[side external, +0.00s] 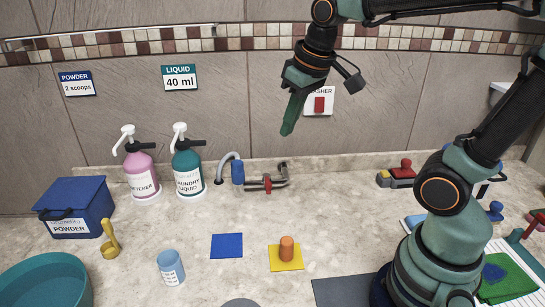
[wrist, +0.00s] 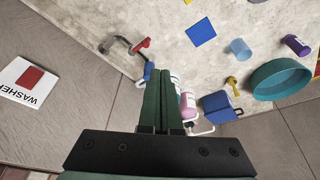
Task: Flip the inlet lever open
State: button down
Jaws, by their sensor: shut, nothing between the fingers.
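The inlet is a grey metal pipe fitting (side external: 280,180) at the back of the counter, with a blue part (side external: 238,173) at its left and a small red lever (side external: 267,184) on it. In the wrist view the red lever (wrist: 141,44) shows left of my fingertips, and the blue part (wrist: 149,70) is partly hidden behind them. I cannot tell how far the lever is turned. My gripper (side external: 287,131) is shut and empty. Its green fingers (wrist: 162,74) point downward in the side view, well above the fitting and apart from it.
A washer sign with a red switch (side external: 320,104) is on the wall behind my gripper. The teal laundry liquid bottle (side external: 187,174) and pink softener bottle (side external: 141,174) stand left of the fitting. A blue square (side external: 227,246) and an orange peg (side external: 287,247) are in front.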

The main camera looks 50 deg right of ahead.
jog(key=w+d+f+g, duration=0.4)
jog(key=w+f, duration=0.5)
jog(key=w, duration=0.5)
jog(key=shift+w+f+g, duration=0.15)
jog(key=shift+f+g, duration=0.05)
jog(key=shift+g, duration=1.1)
jog(key=shift+a, duration=0.1)
jog(key=x, duration=1)
